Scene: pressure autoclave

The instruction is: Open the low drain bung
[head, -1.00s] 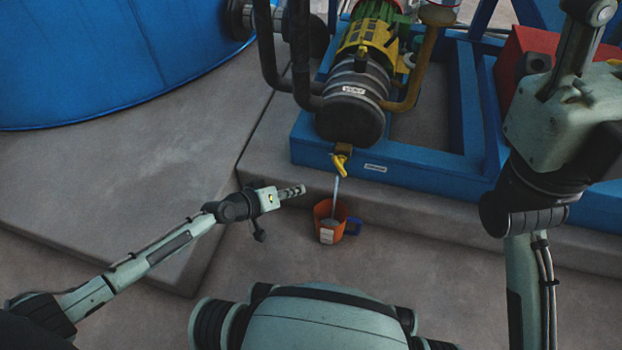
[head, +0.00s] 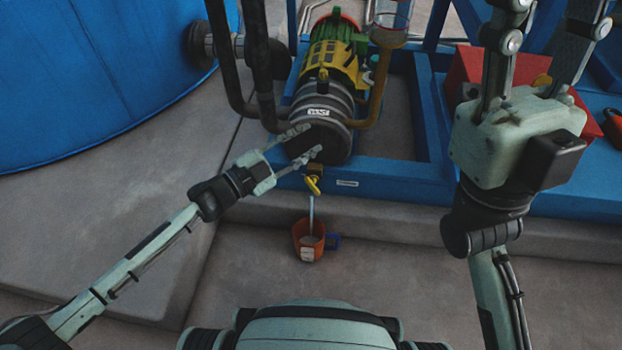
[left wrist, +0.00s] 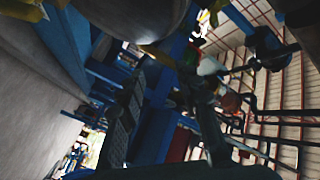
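The low drain bung is a small yellow fitting (head: 313,184) below the front end of the dark pump body (head: 324,112), in the head view. A pale stream or thin rod runs from it down into an orange bucket (head: 309,252). My left gripper (head: 304,143) is open, its two fingers spread in front of the pump's round end, just above and left of the yellow fitting. I see nothing between the fingers; whether they touch the pump I cannot tell. My right gripper (head: 545,40) is open and raised at the upper right. The left wrist view is dark and does not show the bung clearly.
A blue frame (head: 385,180) carries the pump on a concrete step. Dark pipes (head: 265,70) stand close behind the left gripper. A large blue tank (head: 100,80) fills the upper left. A red box (head: 468,72) is behind my right gripper. The floor at left is clear.

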